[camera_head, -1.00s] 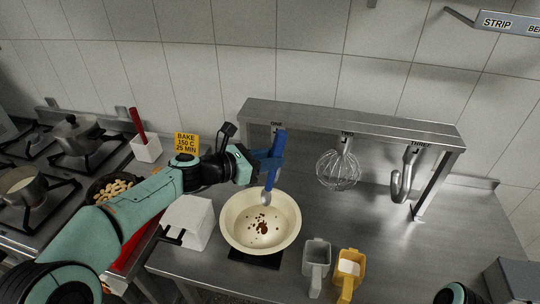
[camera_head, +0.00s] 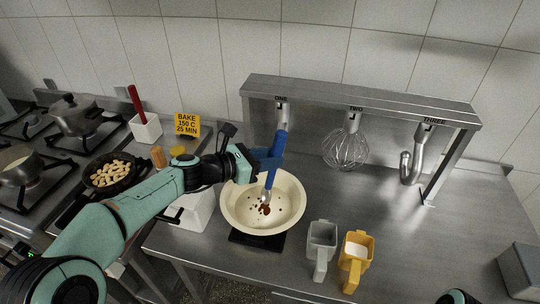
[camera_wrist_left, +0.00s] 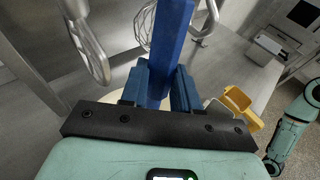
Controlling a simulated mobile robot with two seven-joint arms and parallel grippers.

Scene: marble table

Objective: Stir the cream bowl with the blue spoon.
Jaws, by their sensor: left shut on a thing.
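The cream bowl (camera_head: 288,212) stands on a black pad or scale (camera_head: 254,243) on the steel counter, with brown bits inside. My left gripper (camera_head: 267,164) is over the bowl's back part, shut on the blue spoon (camera_head: 279,144). The spoon is near upright, its silver end down inside the bowl close to the brown bits; I cannot tell if it touches the bottom. In the left wrist view the spoon's blue handle (camera_wrist_left: 169,40) stands between the fingers (camera_wrist_left: 160,88), and the bowl is mostly hidden. My right gripper is not in view.
A steel rack (camera_head: 350,103) behind holds a whisk (camera_head: 346,150) and a hook (camera_head: 408,165). A grey scoop (camera_head: 321,240) and a yellow scoop (camera_head: 355,255) stand right of the bowl.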

